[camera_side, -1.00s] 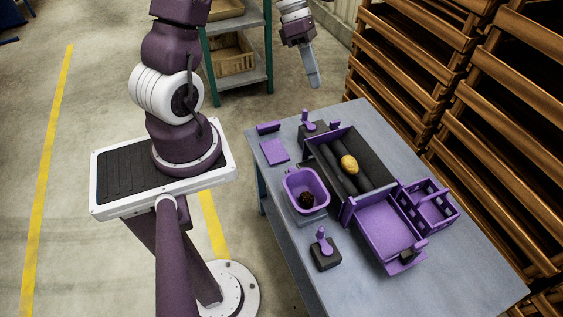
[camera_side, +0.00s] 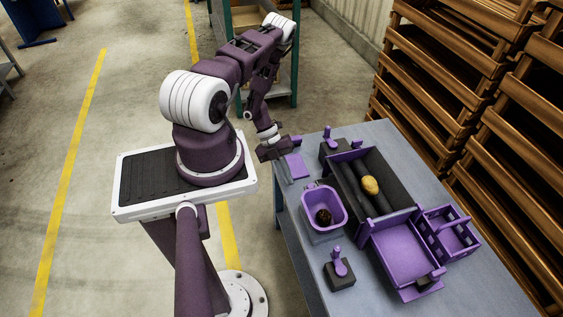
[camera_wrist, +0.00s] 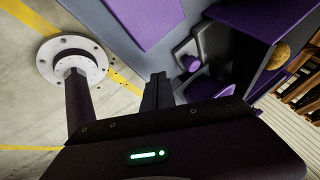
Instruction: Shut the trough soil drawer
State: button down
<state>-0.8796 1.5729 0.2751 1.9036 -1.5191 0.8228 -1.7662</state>
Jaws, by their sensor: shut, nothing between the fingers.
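The dark trough (camera_side: 402,187) with purple end walls stands on the table, a yellow potato (camera_side: 370,185) inside it. A shallow purple tray (camera_side: 405,252) juts from its near end; it looks like the soil drawer standing out, but I cannot be sure. My gripper (camera_side: 290,146) is shut and empty by the table's left edge, beside a flat purple plate (camera_side: 297,166), well away from the tray. In the wrist view the closed fingers (camera_wrist: 156,92) show near the plate (camera_wrist: 150,18), with the trough (camera_wrist: 258,18) and potato (camera_wrist: 282,52) at right. The tray is out of that view.
A purple bin (camera_side: 325,195) with a dark lump (camera_side: 323,216) stands left of the trough. A purple knob on a dark base (camera_side: 340,270) stands in front, another (camera_side: 330,138) behind. A purple divided crate (camera_side: 462,238) adjoins the tray. Wooden racks (camera_side: 470,90) rise at right.

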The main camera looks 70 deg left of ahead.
aim_at(317, 181)
jog(key=w, duration=0.1)
jog(key=w+d, duration=0.1)
jog(key=w, duration=0.1)
jog(key=shift+w+d, duration=0.3)
jog(key=shift+d, duration=0.1)
jog(key=w, duration=0.6)
jog(key=shift+w, duration=0.15)
